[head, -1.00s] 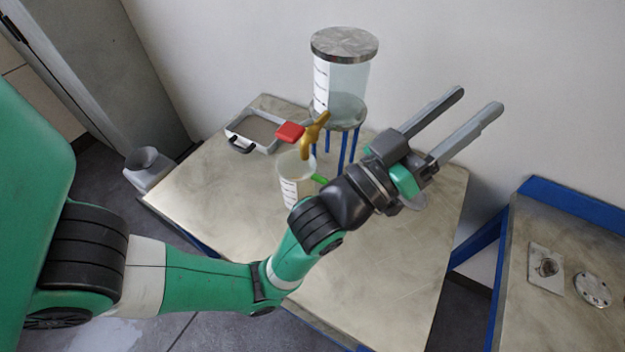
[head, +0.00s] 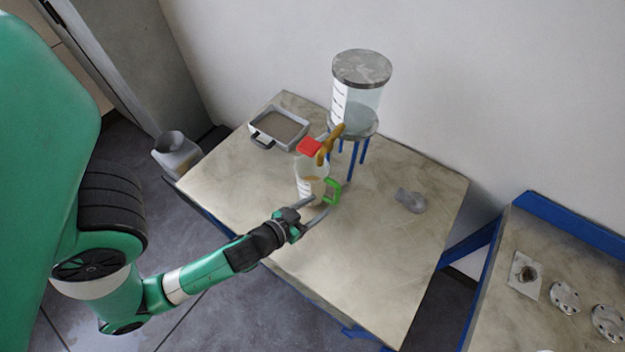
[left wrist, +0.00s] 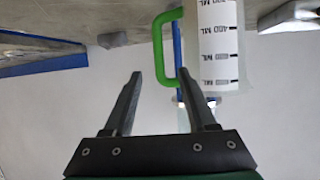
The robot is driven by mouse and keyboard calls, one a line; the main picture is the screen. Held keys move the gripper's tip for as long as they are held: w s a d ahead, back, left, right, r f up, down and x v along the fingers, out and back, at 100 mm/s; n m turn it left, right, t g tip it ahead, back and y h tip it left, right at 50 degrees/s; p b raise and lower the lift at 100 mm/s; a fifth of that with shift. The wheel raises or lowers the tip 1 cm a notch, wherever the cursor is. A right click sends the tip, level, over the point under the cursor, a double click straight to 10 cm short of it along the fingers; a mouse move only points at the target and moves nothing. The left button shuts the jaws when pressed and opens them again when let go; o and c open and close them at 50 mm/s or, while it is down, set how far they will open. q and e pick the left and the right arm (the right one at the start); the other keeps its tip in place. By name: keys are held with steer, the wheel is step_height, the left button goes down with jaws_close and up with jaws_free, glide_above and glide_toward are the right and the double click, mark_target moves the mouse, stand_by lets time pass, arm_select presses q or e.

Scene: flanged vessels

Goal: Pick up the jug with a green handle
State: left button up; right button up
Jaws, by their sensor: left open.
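The jug (head: 308,184) is a clear measuring vessel with a green handle (head: 333,191) on its right side. It stands on the table under the brass tap in the head view. In the left wrist view the jug (left wrist: 218,45) shows a printed scale, and its green handle (left wrist: 160,45) lies ahead, between the lines of the two fingers. My left gripper (head: 318,207) is open and empty, just in front of the jug and handle. In the left wrist view the fingertips (left wrist: 160,75) are open beside the handle's lower part. My right gripper is not in view.
A grey tray (head: 279,131) lies left. A small grey object (head: 410,201) lies right on the otherwise clear table (head: 380,260).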

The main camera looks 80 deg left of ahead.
mark_target(336, 195)
arm_select(q)
steer(key=x, duration=0.9)
steer(key=shift+w+a, duration=0.15)
steer(key=shift+w, duration=0.15)
jaws_close()
steer(key=shift+r, duration=0.1)
